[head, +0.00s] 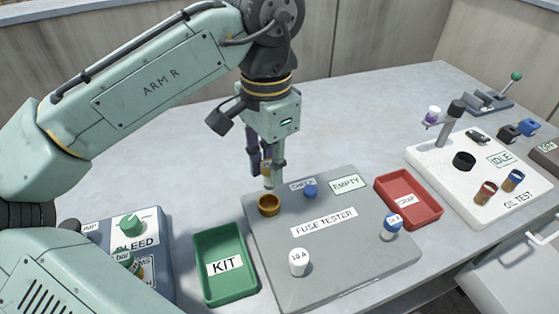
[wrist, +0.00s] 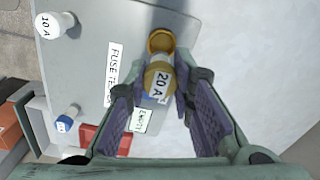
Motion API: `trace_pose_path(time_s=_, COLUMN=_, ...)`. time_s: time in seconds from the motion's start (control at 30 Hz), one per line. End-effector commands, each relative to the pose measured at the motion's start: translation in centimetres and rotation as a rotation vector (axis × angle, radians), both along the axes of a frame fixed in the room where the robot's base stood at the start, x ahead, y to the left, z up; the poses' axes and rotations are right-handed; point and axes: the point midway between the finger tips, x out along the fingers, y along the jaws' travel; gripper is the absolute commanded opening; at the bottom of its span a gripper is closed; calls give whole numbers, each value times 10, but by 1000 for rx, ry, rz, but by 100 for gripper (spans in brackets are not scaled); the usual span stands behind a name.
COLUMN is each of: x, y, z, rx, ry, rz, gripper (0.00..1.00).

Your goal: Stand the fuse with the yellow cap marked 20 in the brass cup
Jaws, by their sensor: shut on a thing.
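The fuse with the yellow cap marked 20 A (wrist: 158,82) is between the fingers of my gripper (wrist: 160,92), which is shut on it. In the head view my gripper (head: 266,176) points down just behind and above the brass cup (head: 269,206), and its fingers hide most of the fuse. The brass cup stands open on the left part of the grey fuse tester (head: 345,258). In the wrist view the cup (wrist: 161,40) shows just past the fuse cap, which overlaps its near edge. I cannot tell the exact gap between fuse and cup.
A white-capped 10 A fuse (head: 299,262) and a blue-capped fuse (head: 392,227) stand on the tester, with a blue button (head: 310,192) near its back. A green KIT tray (head: 225,290) is left, a red SCRAP tray (head: 409,200) right. The bench behind the tester is clear.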

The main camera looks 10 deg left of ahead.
Motion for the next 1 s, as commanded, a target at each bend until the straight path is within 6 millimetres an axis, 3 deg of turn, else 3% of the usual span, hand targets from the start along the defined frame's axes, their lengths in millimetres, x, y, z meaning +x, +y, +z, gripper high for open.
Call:
trace_pose_path(time_s=0.6, x=1, y=1, z=-36, rx=1, ry=0, rz=-2, gripper=0)
trace_pose_path(time_s=1.0, x=1, y=1, z=-39, rx=1, ry=-1, rz=-3, gripper=0)
